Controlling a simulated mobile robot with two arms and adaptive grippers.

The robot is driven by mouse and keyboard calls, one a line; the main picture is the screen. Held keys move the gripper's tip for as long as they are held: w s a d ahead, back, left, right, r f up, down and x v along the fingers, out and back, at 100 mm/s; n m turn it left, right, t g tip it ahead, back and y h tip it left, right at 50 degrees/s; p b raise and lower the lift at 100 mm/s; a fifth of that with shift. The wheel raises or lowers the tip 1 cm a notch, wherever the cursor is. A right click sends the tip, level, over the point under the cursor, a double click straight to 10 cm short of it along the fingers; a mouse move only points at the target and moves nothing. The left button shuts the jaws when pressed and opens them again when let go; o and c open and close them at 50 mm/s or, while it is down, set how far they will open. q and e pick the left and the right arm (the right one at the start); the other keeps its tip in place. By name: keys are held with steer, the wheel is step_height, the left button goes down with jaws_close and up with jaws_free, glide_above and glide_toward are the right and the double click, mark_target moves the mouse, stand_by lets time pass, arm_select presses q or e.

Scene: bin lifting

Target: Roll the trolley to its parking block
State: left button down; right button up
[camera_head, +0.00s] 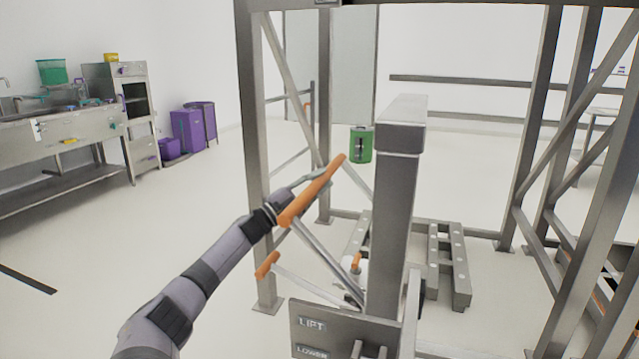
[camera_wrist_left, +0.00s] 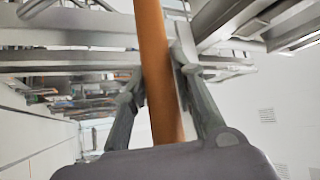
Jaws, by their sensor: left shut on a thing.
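An orange handle bar (camera_head: 325,182) sits on metal arms beside a steel column (camera_head: 395,210), which has a plate marked LIFT and LOWER (camera_head: 312,322) at its foot. They look like parts of the trolley. My left gripper (camera_head: 300,188) is shut on the orange bar. In the left wrist view, the bar (camera_wrist_left: 157,70) runs between the two fingers (camera_wrist_left: 158,95). A second, shorter orange grip (camera_head: 267,265) is lower down. Drilled steel beams (camera_head: 450,262) lie on the floor behind the column. I cannot tell which thing is the parking block. My right gripper is out of view.
A tall steel frame (camera_head: 252,150) stands around the column, its posts close on both sides. A sink bench (camera_head: 85,130) and purple bins (camera_head: 188,132) stand at the left wall. The floor at left is mostly clear.

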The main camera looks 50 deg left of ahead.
arm_select(q)
steer(key=c, duration=1.8)
jaws_free()
steer(key=shift+a+r, duration=0.2)
steer(key=shift+r, duration=0.35)
steer(key=o, duration=0.5)
steer(key=shift+f, duration=0.2)
steer(key=shift+c, duration=0.2)
steer(key=shift+d+f, duration=0.1)
steer(key=shift+d, duration=0.05)
steer(key=shift+f, duration=0.15)
steer(key=v, duration=1.2)
